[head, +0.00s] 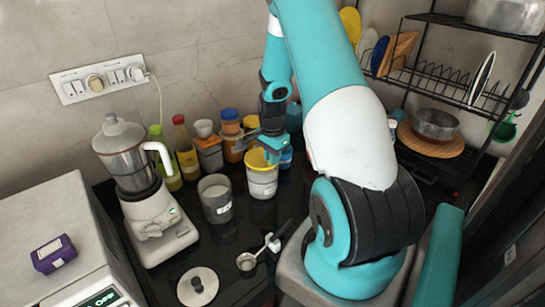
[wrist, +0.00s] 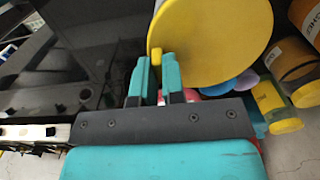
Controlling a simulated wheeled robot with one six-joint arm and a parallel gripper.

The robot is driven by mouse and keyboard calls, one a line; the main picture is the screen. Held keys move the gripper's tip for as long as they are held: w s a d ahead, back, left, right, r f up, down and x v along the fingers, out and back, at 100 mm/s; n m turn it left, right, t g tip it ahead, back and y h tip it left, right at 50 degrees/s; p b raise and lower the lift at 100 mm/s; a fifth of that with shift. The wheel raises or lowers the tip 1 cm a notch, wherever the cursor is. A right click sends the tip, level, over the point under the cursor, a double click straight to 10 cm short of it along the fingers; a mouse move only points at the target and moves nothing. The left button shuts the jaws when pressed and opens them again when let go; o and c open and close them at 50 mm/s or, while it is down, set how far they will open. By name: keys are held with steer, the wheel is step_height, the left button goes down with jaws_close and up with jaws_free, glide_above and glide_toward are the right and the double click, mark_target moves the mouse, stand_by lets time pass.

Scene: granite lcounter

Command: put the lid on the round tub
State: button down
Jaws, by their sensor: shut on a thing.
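My gripper (head: 272,150) is shut on the edge tab of a round yellow lid (head: 257,160), which looks like a large flat disc in the wrist view (wrist: 215,35). The fingertips (wrist: 156,72) pinch the small tab at the lid's near edge. In the head view the lid is at the top of a round white tub (head: 263,187) with a label. I cannot tell whether it is seated on the rim or just above it. The tub's opening is hidden by the lid.
A grey canister (head: 216,203) with white contents stands to the tub's left, and a blender (head: 135,180) farther left. Bottles (head: 186,150) and jars (head: 231,135) stand behind. A metal lid (head: 197,287) and measuring spoon (head: 247,261) lie on the dark counter in front.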

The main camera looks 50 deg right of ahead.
steer(key=shift+f+b, duration=0.8)
steer(key=shift+f, duration=0.3)
steer(key=c, duration=1.1)
jaws_free()
steer(key=shift+r, duration=0.15)
step_height(320, 180, up, 17)
steer(key=b, duration=0.4)
steer(key=s+a+r+n+t+y, duration=0.1)
steer(key=a+r+n+y, duration=0.15)
steer(key=a+n, duration=1.75)
steer(key=s+a+n, duration=0.2)
steer(key=s+a, duration=0.3)
steer(key=a, duration=0.2)
steer(key=s+a+n+y, duration=0.1)
steer(key=s+a+n, duration=0.2)
steer(key=s+a, duration=0.2)
steer(key=s+a+n+g+b, duration=0.1)
steer(key=s+a+n, duration=0.1)
steer(key=s+a, duration=0.3)
steer(key=shift+a+r+y, duration=0.2)
steer(key=shift+a, duration=0.8)
steer(key=shift+a+r+y, duration=0.15)
steer(key=shift+a, duration=0.85)
